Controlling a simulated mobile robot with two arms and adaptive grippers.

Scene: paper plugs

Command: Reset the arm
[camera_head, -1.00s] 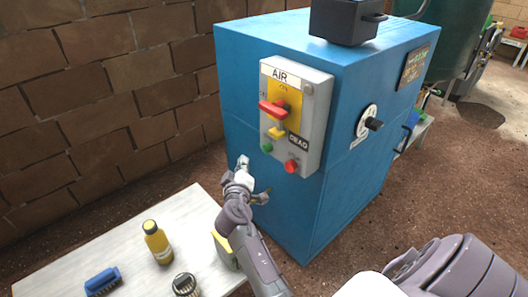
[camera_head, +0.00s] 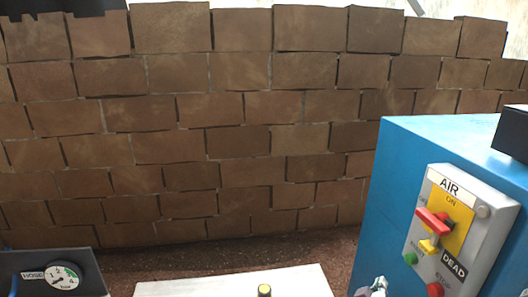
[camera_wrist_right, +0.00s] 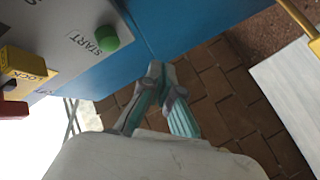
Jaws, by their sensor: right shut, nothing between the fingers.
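My right gripper (camera_wrist_right: 162,74) is shut and empty in the right wrist view, its fingertips together near the blue cabinet's lower edge. Part of it (camera_head: 374,288) shows at the bottom edge of the head view, left of the control panel. The grey control panel (camera_head: 484,205) marked AIR is on the blue cabinet (camera_head: 395,170). It carries a red handle (camera_head: 434,222), a yellow lock tab (camera_head: 428,246), a green button (camera_head: 410,258) and a red button (camera_head: 435,289). The green button (camera_wrist_right: 107,39) marked START also shows in the right wrist view, apart from my fingers. My left gripper is not in view.
A brick wall (camera_head: 220,140) spans the back. A dark box with a gauge (camera_head: 62,276) is at lower left. A black box (camera_head: 513,135) sits on the cabinet.

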